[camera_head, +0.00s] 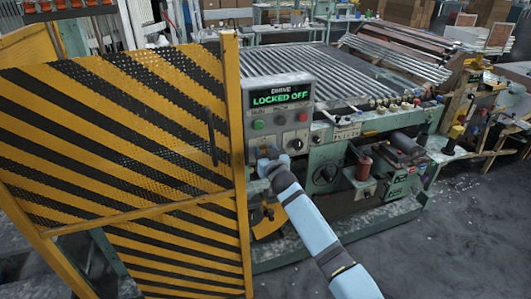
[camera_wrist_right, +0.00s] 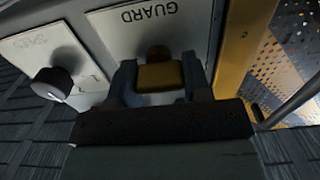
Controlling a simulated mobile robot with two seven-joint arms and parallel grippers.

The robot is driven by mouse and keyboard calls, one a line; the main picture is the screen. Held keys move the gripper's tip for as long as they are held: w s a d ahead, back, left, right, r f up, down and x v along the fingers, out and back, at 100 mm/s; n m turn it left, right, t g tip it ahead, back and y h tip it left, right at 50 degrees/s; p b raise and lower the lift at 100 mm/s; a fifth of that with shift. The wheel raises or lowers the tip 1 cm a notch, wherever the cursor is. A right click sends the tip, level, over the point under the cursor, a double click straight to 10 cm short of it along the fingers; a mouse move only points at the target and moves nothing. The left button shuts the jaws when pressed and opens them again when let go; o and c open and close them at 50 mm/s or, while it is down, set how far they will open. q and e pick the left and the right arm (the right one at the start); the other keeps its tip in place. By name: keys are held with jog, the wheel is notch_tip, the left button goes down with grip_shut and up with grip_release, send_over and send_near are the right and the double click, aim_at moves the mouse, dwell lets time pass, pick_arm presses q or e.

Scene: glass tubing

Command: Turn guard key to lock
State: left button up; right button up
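The guard key (camera_wrist_right: 160,76) is a brass-yellow block under the upside-down word GUARD on the control panel in the right wrist view. My right gripper (camera_wrist_right: 160,88) has one dark finger on each side of the key, closed against it. In the head view my right gripper (camera_head: 268,157) is at the lower part of the grey control panel (camera_head: 280,92), hiding the key there. My left gripper is not in view.
A dark round knob (camera_wrist_right: 52,84) sits on a pale plate beside the key. Green (camera_head: 258,124) and red (camera_head: 303,117) buttons are on the panel above my gripper. The roller machine (camera_head: 290,65) extends behind. Open floor (camera_head: 450,240) lies at the right.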

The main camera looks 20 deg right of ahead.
jog(key=shift+n, duration=0.3)
jog(key=n, duration=0.3)
jog(key=shift+a+n, duration=0.1)
jog(key=shift+n, duration=0.3)
jog(key=n, duration=0.4)
jog(key=shift+f+n+b, duration=0.1)
jog(key=shift+n+b, duration=0.2)
jog(key=shift+b, duration=0.1)
jog(key=n, duration=0.8)
jog(key=shift+a+f+n, duration=0.1)
jog(key=shift+f+n, duration=0.05)
jog(key=shift+n, duration=0.45)
jog(key=o, duration=0.9)
